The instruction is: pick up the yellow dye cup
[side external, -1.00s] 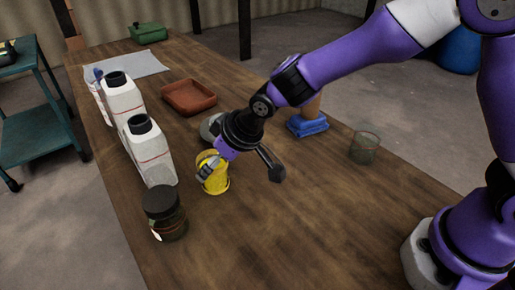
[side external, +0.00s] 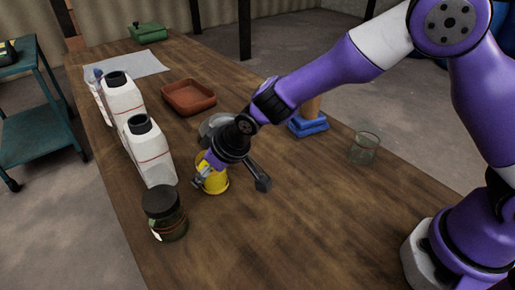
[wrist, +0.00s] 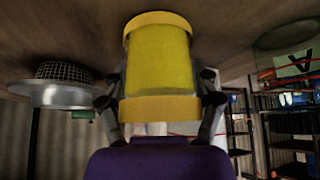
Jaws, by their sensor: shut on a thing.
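The yellow dye cup (side external: 214,180) is upright at the middle of the table in the side view, partly hidden by my gripper. My gripper (side external: 204,174) reaches down to it and is shut on it. In the wrist view the yellow dye cup (wrist: 159,60) fills the middle, with a finger of my gripper (wrist: 160,104) on each side of it. I cannot tell whether the cup's base is clear of the wood.
Two white jugs (side external: 151,158) and a dark-lidded jar (side external: 165,213) stand close on the left. A metal dish (side external: 213,126) is just behind my gripper. The front table is bare.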

